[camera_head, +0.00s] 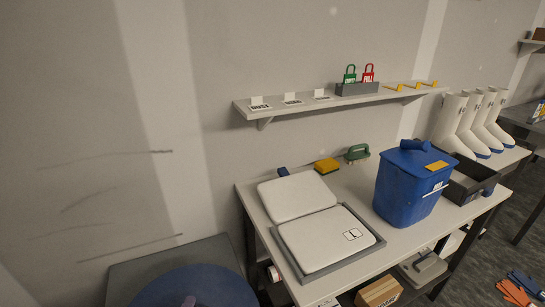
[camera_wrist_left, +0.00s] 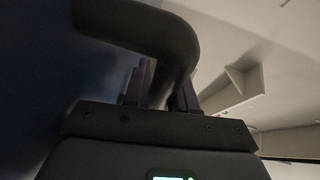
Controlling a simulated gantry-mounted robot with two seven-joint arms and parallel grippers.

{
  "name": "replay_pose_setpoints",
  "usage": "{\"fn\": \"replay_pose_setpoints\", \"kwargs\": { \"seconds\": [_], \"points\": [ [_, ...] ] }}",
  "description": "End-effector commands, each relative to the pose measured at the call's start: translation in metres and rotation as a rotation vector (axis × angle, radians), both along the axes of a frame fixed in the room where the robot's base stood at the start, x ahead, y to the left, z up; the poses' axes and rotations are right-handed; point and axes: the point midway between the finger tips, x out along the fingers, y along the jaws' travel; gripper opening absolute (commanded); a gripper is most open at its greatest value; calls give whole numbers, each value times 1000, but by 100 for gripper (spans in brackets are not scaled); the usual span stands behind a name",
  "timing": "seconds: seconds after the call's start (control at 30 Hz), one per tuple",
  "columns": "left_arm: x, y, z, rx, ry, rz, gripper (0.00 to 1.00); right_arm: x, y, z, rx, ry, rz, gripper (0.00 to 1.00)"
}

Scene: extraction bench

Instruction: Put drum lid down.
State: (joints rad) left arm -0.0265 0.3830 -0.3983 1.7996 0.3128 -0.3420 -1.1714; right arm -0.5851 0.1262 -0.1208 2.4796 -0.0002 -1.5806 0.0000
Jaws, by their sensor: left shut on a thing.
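In the left wrist view my left gripper (camera_wrist_left: 163,88) is shut on a thick dark curved handle (camera_wrist_left: 145,24). A dark blue surface (camera_wrist_left: 35,70), which looks like the drum lid, fills the left of that view close to the fingers. In the head view a large blue round thing (camera_head: 205,287) shows at the bottom left, cut off by the frame edge. I cannot tell whether it is the lid or the drum. My right gripper is not in view.
A grey platform (camera_head: 125,283) lies around the blue round thing. To its right stands a bench (camera_head: 390,238) with white pads (camera_head: 297,196), a blue lidded bin (camera_head: 402,192) and white boots (camera_head: 450,122). A wall shelf (camera_head: 300,108) hangs above the bench.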

Motion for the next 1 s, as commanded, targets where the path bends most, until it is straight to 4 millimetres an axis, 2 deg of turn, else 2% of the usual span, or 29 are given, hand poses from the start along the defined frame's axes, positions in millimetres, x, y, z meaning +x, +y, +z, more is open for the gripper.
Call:
{"fn": "replay_pose_setpoints", "kwargs": {
  "seconds": [0.03,0.13,0.3,0.5,0.83,1.0],
  "points": [
    [-7,-4,19,-4,-9,-4,0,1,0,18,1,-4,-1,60],
    [-23,-10,38,-5,-9,-6,0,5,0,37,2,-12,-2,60],
    [-54,-20,87,-6,-11,1,0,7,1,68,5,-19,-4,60],
    [-79,-24,134,-5,-10,18,0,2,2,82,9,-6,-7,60],
    [-92,-16,175,-3,-9,53,0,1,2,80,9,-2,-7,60],
    [-92,-17,188,-1,-9,50,0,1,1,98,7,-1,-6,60]
  ]
}}
